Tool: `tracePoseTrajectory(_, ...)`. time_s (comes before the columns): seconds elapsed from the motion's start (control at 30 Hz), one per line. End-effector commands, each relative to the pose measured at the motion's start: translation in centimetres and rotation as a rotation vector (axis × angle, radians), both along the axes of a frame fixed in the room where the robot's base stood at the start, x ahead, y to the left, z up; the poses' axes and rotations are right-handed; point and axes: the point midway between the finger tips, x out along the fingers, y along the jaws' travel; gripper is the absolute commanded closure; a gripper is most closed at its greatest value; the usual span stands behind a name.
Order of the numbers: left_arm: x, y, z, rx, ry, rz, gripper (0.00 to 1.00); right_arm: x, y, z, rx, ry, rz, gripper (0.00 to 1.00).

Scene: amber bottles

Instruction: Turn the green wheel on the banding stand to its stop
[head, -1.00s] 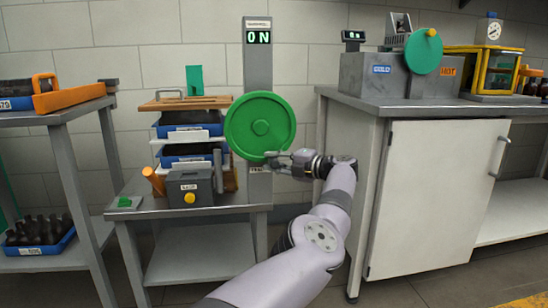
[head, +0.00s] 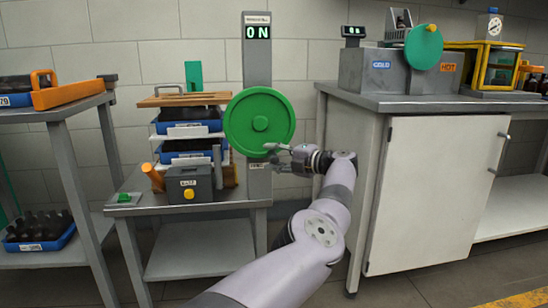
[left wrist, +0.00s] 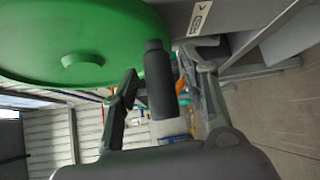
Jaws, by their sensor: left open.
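The green wheel (head: 259,118) stands upright on the grey post of the banding stand (head: 257,67), whose display reads ON. It fills the upper left of the left wrist view (left wrist: 75,30). My left gripper (head: 270,152) is at the wheel's lower right edge. It is open, with its fingers on either side of a dark cylindrical handle (left wrist: 160,85) by the wheel's rim. Gaps show beside the handle, and I cannot tell whether either finger touches it. My right gripper is not in view.
A small table (head: 235,197) left of the wheel bears stacked blue trays (head: 190,128) and a dark box with a yellow knob (head: 190,183). A grey counter with a white cabinet (head: 435,195) stands close right of my arm. A shelf (head: 60,113) is at the far left.

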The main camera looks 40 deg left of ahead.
Motion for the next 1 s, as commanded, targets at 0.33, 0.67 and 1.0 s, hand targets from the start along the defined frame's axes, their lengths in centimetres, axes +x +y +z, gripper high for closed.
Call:
tracePoseTrajectory(0.33,0.4,-2.8,0.3,0.0,0.0,-0.003,0.59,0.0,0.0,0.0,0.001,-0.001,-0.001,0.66)
tracePoseTrajectory(0.67,1.2,-9.5,1.0,-0.001,0.001,-0.003,0.59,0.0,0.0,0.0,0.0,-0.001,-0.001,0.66)
tracePoseTrajectory(1.0,1.4,-11.9,1.3,0.0,0.0,0.0,0.59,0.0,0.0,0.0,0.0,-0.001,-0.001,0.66)
